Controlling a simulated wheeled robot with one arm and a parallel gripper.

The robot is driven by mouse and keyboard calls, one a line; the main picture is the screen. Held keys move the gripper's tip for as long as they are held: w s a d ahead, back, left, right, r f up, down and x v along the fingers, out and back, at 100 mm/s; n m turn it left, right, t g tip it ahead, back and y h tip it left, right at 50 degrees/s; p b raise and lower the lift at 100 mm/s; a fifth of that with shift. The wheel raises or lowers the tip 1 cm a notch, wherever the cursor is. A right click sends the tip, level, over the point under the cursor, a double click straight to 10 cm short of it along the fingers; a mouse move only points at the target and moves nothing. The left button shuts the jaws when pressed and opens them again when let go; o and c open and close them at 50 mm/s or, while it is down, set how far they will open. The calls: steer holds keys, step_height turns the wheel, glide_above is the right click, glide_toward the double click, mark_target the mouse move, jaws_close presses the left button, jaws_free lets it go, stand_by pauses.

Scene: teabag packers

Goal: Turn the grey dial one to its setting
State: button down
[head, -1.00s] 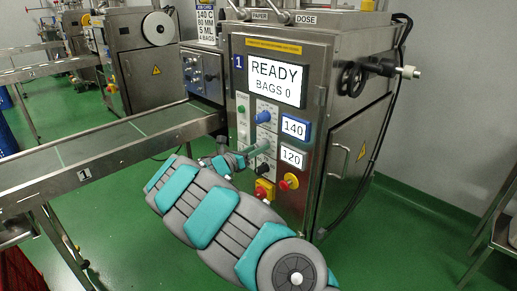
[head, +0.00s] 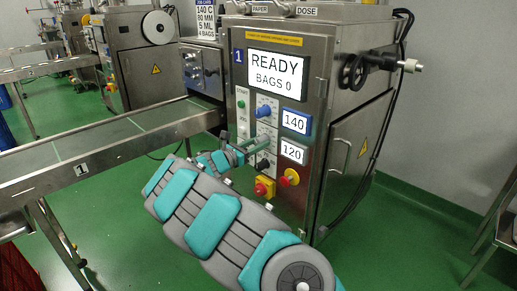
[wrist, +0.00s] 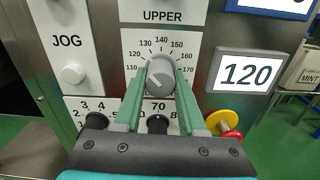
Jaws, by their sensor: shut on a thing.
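The grey dial (wrist: 160,76) sits in the middle of the wrist view on a white scale plate marked from 110 to 170, under the word UPPER. My gripper (wrist: 161,83) has its two green fingers on the left and right sides of the dial, shut on it. The dial's exact pointer reading is hard to tell. The small display (wrist: 248,72) to the right of the dial reads 120. In the head view my gripper (head: 262,140) reaches the front panel of machine 1, and its fingers hide most of the dial there.
A blue dial (head: 264,112) sits above, beside a display (head: 295,122) reading 140. A black knob (head: 263,164) and a red stop button on yellow (head: 264,187) lie below. A white JOG button (wrist: 73,74) is to the left. The main screen (head: 276,75) reads READY, BAGS 0.

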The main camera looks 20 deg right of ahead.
steer(key=m+b, duration=0.2)
steer(key=m, duration=0.1)
steer(key=m+b, duration=0.1)
steer(key=b, duration=0.1)
steer(key=shift+f+m, duration=0.25)
steer(key=shift+m, duration=0.05)
steer(key=shift+w+r+m+b, duration=0.1)
steer(key=shift+r+m+b, duration=0.05)
steer(key=shift+m+b, duration=0.75)
steer(key=shift+r+m+b, duration=0.1)
steer(key=shift+m+b, duration=0.7)
steer(key=shift+m, duration=0.1)
steer(key=shift+c, duration=2.4)
jaws_free()
steer(key=shift+a, duration=0.1)
steer(key=v, duration=0.7)
steer(key=shift+a, duration=0.3)
